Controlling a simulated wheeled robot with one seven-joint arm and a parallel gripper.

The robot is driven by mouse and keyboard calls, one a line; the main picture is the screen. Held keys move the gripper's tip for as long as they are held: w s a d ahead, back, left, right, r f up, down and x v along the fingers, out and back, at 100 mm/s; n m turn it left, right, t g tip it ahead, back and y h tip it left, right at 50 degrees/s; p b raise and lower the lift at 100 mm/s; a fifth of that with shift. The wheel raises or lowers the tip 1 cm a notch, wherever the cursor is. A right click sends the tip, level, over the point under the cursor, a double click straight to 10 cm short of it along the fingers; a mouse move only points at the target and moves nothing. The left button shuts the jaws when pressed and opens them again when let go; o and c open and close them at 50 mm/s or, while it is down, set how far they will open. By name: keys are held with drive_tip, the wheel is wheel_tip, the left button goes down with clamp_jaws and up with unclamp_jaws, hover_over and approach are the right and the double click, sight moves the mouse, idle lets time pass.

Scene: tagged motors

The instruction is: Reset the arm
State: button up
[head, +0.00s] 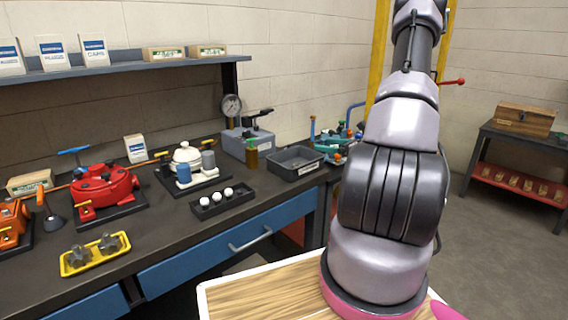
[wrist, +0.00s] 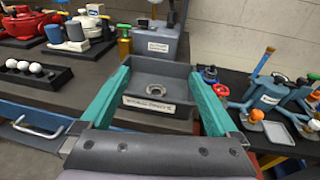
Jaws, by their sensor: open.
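My arm (head: 385,190) rises upright from its base at the right of the head view, and its upper end leaves the top of the picture. My gripper does not show in the head view. In the wrist view my gripper (wrist: 170,72) has its two green fingers wide apart, with nothing held between them. Beyond and between the fingers is a grey tray (wrist: 150,115) with a label on its front and a small round metal part (wrist: 157,91) inside. The tray also stands on the bench in the head view (head: 297,172).
The dark workbench (head: 240,208) runs along the wall with a red motor (head: 104,186), a white motor (head: 187,155), a black tray of white balls (head: 222,205) and a yellow tray (head: 95,262). A shelf (head: 130,68) hangs above. Open floor (head: 490,270) lies at the right.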

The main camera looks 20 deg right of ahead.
drive_tip(key=s+a+r+n+g+y, duration=0.1)
drive_tip(key=s+a+r+n+g, duration=0.35)
drive_tip(key=a+r+n, duration=0.45)
drive_tip(key=s+a+r+n+g+y, duration=0.25)
drive_tip(key=a+r+n+g, duration=0.35)
drive_tip(key=a, duration=0.5)
drive_tip(key=s+a+r+n+t+h, duration=0.1)
drive_tip(key=s+r+n+h, duration=0.3)
drive_tip(key=s, duration=0.5)
drive_tip(key=s+a+r+n+t+h, duration=0.2)
drive_tip(key=s+a+r+n+h, duration=0.1)
drive_tip(key=s+r+n+h, duration=0.2)
drive_tip(key=shift+s+a+r+n, duration=0.15)
drive_tip(key=shift+s+r+n, duration=0.85)
drive_tip(key=shift+s+r, duration=1.3)
drive_tip(key=shift+s+f+t, duration=0.15)
drive_tip(key=shift+t, duration=0.1)
drive_tip(key=shift+c, duration=0.3)
